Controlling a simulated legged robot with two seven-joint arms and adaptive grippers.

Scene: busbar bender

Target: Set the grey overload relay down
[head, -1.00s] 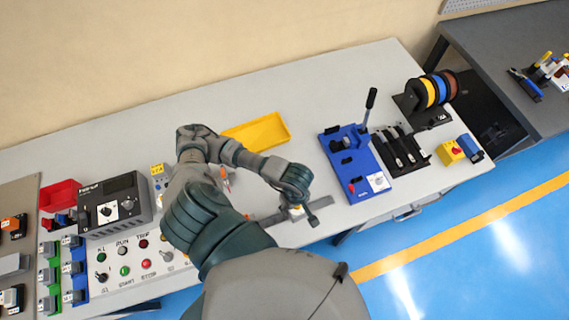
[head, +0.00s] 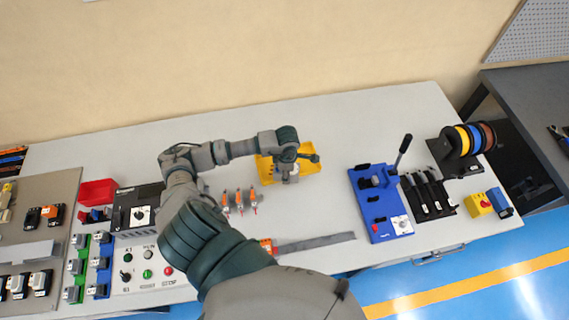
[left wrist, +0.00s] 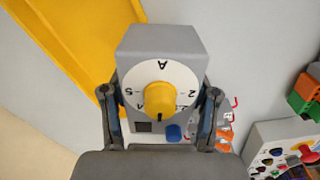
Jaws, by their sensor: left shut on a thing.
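My left gripper (head: 289,161) is shut on the grey overload relay (head: 291,176). In the left wrist view the relay (left wrist: 160,42) is a grey block with a white dial face, a yellow knob and a small blue button, between the two fingers (left wrist: 158,104). In the head view the relay appears in front of the yellow tray (head: 265,174), mostly hidden by the gripper. In the left wrist view the tray (left wrist: 62,45) lies to the left, partly behind the relay. Whether the relay touches anything cannot be told. My right gripper is not in view.
Several orange-and-grey parts (head: 239,202) stand left of the tray. A flat grey bar (head: 315,243) lies nearer. The blue bender (head: 378,205) with its lever stands to the right. A control panel (head: 147,273) and red bin (head: 97,192) are on the left. Bare table (head: 330,130) lies behind.

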